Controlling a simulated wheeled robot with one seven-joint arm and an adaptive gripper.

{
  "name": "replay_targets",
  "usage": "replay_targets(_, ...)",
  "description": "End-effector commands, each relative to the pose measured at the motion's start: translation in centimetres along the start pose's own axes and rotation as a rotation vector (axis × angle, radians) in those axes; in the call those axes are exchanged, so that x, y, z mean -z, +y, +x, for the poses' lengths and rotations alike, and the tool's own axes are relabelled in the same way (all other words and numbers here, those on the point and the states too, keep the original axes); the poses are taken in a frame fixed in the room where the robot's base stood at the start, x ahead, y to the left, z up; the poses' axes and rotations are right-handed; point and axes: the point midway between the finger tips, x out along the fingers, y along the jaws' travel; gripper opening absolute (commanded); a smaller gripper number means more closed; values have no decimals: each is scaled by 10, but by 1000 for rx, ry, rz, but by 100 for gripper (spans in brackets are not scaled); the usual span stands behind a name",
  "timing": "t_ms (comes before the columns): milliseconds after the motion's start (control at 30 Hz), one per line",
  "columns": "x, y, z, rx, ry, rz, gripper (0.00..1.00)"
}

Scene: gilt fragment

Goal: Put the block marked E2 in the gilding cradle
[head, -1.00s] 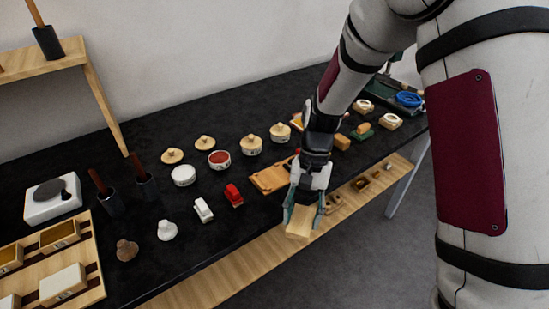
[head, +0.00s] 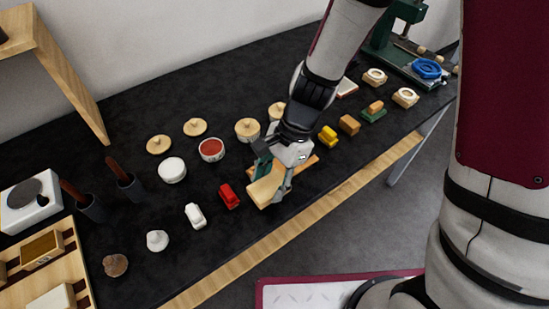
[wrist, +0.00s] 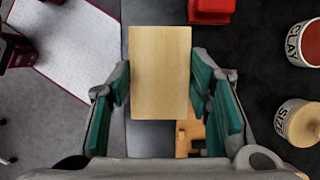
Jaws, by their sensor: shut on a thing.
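My gripper (head: 271,178) is shut on a pale wooden block (head: 264,193). In the wrist view the block (wrist: 160,70) lies between the green finger pads of my gripper (wrist: 160,95), its plain face toward the camera. No E2 mark shows on that face. The block is held above the black table's front edge. An orange-brown wooden piece (head: 304,168) lies on the table just behind and right of my gripper, partly hidden by it. It also shows in the wrist view (wrist: 195,131). I cannot tell whether it is the gilding cradle.
A red item (head: 229,196) stands just left of the block, with a white item (head: 195,216) further left. Lidded jars and an open red clay jar (head: 211,150) stand behind. A yellow item (head: 328,136) is to the right.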

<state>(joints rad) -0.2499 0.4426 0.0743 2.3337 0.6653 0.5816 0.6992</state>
Motion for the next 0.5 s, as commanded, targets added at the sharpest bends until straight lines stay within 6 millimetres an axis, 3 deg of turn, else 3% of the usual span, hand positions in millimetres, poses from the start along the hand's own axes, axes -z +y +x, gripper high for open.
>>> replay_targets(200, 34, -40, -8, 1, 1, -2, 13)
replay_targets(500, 54, -65, -14, 0, 1, -2, 13)
